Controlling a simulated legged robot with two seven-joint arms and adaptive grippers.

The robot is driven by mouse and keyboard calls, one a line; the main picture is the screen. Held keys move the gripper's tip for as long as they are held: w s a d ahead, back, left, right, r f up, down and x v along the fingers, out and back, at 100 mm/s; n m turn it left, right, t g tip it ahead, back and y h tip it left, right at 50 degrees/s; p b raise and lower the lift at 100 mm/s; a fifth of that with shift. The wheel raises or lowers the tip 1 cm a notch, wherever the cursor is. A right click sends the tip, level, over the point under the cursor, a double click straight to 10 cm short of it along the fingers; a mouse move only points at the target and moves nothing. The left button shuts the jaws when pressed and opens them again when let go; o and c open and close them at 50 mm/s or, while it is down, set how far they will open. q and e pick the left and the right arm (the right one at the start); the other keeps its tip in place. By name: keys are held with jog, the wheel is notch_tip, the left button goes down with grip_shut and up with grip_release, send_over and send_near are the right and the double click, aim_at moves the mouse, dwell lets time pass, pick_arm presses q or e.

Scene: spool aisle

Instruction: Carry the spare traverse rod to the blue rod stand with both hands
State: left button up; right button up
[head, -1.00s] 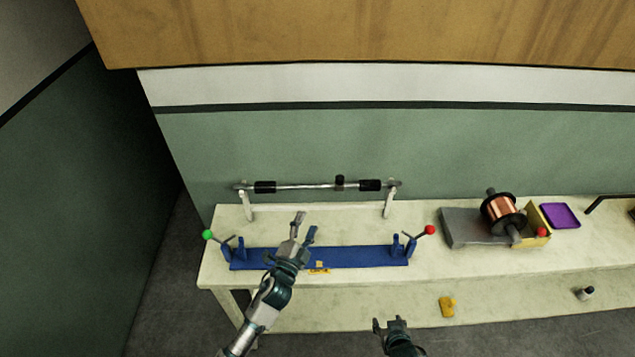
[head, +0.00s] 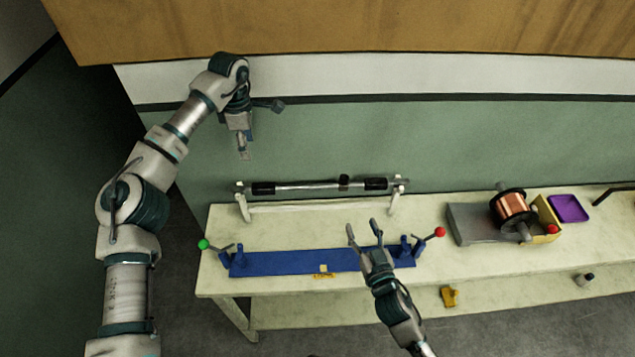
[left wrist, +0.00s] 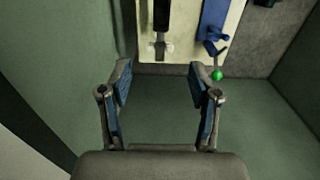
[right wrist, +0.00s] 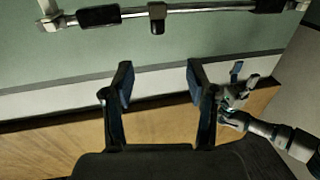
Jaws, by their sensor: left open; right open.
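The traverse rod (head: 308,186), silver with black grips and a dark collar, rests across a white two-post holder (head: 243,208) at the table's back. The blue rod stand (head: 285,263) lies in front of it, with a green ball at its left end and a red ball at its right; its uprights are empty. My left gripper (head: 245,148) is open and empty, above the rod's left end. My right gripper (head: 363,230) is open and empty, appearing over the right part of the stand in the head view. The rod shows in the left wrist view (left wrist: 160,45) and right wrist view (right wrist: 130,13).
A copper spool (head: 512,206) on a grey and yellow fixture and a purple tray (head: 568,208) stand to the right on the pale table (head: 440,278). A yellow piece (head: 450,297) and a small dark-capped item (head: 584,280) lie near the front. A green wall stands behind.

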aim_at(345, 184)
pick_arm(q)
jog(key=f, duration=1.7)
jog(key=shift+d+f, duration=0.25)
jog(key=shift+d, duration=0.1)
pick_arm(e)
jog(key=x, duration=1.7)
jog(key=shift+w+d+f, duration=0.1)
jog(key=shift+w+d, duration=0.15)
jog(key=shift+d, duration=0.1)
jog(key=shift+a, duration=0.1)
pick_arm(q)
jog(key=shift+a, duration=0.1)
jog(key=c, duration=1.2)
pick_arm(e)
grip_shut()
pick_arm(q)
jog(key=shift+r, duration=0.1)
